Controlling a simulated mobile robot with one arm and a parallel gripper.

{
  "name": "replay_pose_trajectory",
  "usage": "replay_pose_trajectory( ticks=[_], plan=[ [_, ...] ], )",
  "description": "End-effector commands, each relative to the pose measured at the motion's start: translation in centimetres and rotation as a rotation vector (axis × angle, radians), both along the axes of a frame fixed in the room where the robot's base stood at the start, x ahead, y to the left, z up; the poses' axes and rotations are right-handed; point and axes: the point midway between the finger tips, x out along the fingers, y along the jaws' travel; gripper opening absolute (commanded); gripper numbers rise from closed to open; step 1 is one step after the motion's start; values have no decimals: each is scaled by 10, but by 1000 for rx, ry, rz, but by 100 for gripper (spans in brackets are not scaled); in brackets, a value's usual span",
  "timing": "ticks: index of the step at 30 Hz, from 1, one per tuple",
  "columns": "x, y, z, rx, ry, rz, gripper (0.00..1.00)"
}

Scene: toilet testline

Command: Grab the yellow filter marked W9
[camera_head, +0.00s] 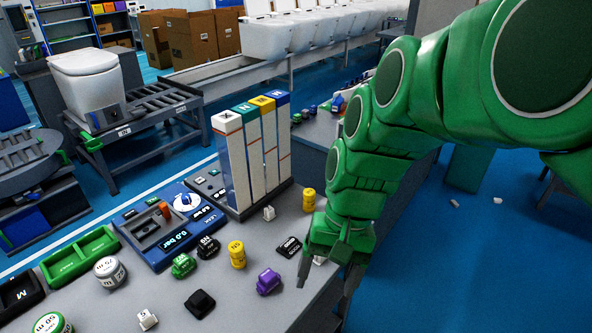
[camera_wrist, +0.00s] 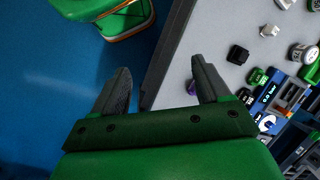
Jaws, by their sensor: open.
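Two yellow cylinders stand on the grey bench in the head view. One yellow cylinder (camera_head: 237,255) is among the small parts left of my gripper, with a dark mark on it too small to read surely. The other yellow cylinder (camera_head: 308,200) stands farther back, near the tall columns; I see no readable mark on it. My gripper (camera_head: 325,275) points down at the bench's right edge, right of both cylinders and apart from them. In the wrist view my gripper (camera_wrist: 160,72) is open and empty, with the bench edge and blue floor beneath. No yellow cylinder shows there.
Near the first cylinder are a purple part (camera_head: 268,281), a black flat part (camera_head: 289,247), a green part (camera_head: 183,265) and a black part (camera_head: 208,247). Tall white columns (camera_head: 228,160) and a blue gauge unit (camera_head: 165,232) stand behind. Blue floor lies right of the bench.

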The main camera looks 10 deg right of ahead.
Motion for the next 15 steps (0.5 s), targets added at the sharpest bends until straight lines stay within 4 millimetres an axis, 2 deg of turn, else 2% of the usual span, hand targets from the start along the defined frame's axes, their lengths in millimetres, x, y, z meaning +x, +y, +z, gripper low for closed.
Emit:
replay_pose_trajectory(
  ticks=[15],
  plan=[
    [108,41,5,209,122,-265,76]
  ],
)
